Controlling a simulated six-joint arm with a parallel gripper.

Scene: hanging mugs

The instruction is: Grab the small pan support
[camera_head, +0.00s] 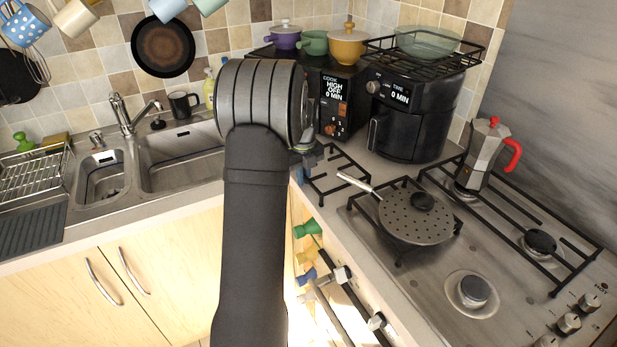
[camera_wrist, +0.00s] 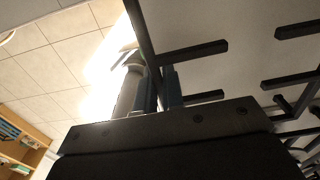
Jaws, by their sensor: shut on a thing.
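The small pan support is a black metal grate (camera_head: 340,178) at the left back of the hob, beside the pan lid. In the wrist view its dark bars (camera_wrist: 192,52) show close up. My gripper (camera_wrist: 162,90) is shut on one bar of it, at the grate's left edge. In the head view my gripper (camera_head: 307,158) shows only in part behind my arm, at the left edge of the hob. My arm hides some of the grate's left side.
A perforated lid with a handle (camera_head: 414,217) rests on another grate to the right. A moka pot (camera_head: 488,155) stands further right. The sink (camera_head: 180,160) is at the left.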

